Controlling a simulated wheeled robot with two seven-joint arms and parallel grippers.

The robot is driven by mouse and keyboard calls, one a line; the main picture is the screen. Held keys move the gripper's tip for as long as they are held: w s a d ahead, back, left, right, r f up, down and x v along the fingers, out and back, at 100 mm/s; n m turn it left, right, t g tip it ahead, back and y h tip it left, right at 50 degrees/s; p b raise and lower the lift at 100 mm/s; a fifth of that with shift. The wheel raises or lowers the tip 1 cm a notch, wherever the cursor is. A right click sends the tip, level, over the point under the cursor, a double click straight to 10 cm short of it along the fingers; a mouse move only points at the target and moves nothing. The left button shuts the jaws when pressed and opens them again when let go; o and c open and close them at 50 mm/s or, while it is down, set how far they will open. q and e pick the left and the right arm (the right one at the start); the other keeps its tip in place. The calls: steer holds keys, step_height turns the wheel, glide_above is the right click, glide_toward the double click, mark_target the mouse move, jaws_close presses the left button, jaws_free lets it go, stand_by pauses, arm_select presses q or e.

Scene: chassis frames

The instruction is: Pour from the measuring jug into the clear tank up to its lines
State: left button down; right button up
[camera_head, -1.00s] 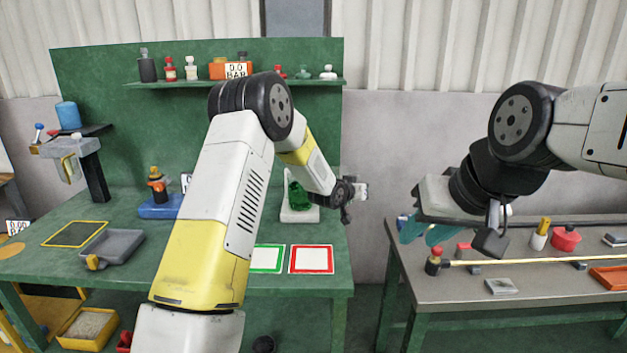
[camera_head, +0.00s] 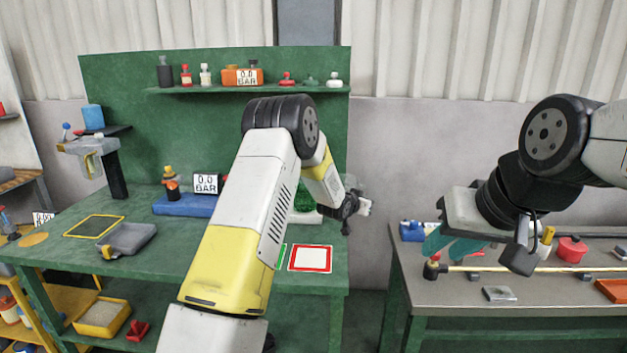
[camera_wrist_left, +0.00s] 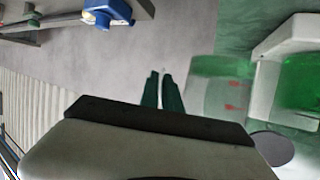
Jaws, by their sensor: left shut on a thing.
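My left gripper (camera_head: 352,205) is at the right end of the green bench and is shut. In the left wrist view its dark green fingers (camera_wrist_left: 162,92) are close together. A see-through vessel with red marks (camera_wrist_left: 225,90), which looks like the measuring jug, is right beside them; the grip point itself is hidden. Green content (camera_wrist_left: 302,90) in a white-framed holder, possibly the clear tank, is behind it at the right edge. In the head view this green shape (camera_head: 305,198) is partly hidden by my left arm. My right gripper (camera_head: 452,246), with teal fingers apart, is empty above the grey table.
The green bench (camera_head: 150,262) carries a grey tray (camera_head: 130,238), a blue block (camera_head: 185,206) and a red-framed card (camera_head: 310,258). A shelf (camera_head: 215,88) of bottles is behind. The grey table (camera_head: 450,290) holds a red pot (camera_head: 571,250) and a long rod. A gap separates bench and table.

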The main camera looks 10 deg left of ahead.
mark_target(365, 188)
stand_by(0.6)
arm_select(q)
steer(key=shift+r, duration=2.55)
steer(key=s+a+f, duration=0.2)
steer(key=s+a, duration=0.1)
steer(key=s+a+f+n+y, duration=0.1)
steer(key=s+a+f, duration=0.2)
steer(key=s+a+f+n+y, duration=0.1)
steer(key=s+a+f, duration=0.1)
steer(key=s+a, duration=0.1)
steer(key=shift+s+a+f+t, duration=0.35)
steer(key=shift+s+f+t, duration=0.05)
steer(key=shift+s, duration=0.2)
steer(key=s+a+n+y, duration=0.1)
steer(key=s+a, duration=0.2)
steer(key=s+a+f+y, duration=0.1)
steer(key=s+a, duration=0.2)
steer(key=s, duration=0.1)
steer(key=s+a+f+n+y, duration=0.1)
steer(key=s+a, duration=0.3)
steer(key=shift+s+n+t, duration=0.15)
steer(key=shift+n+t, duration=0.15)
steer(key=shift+d, duration=0.15)
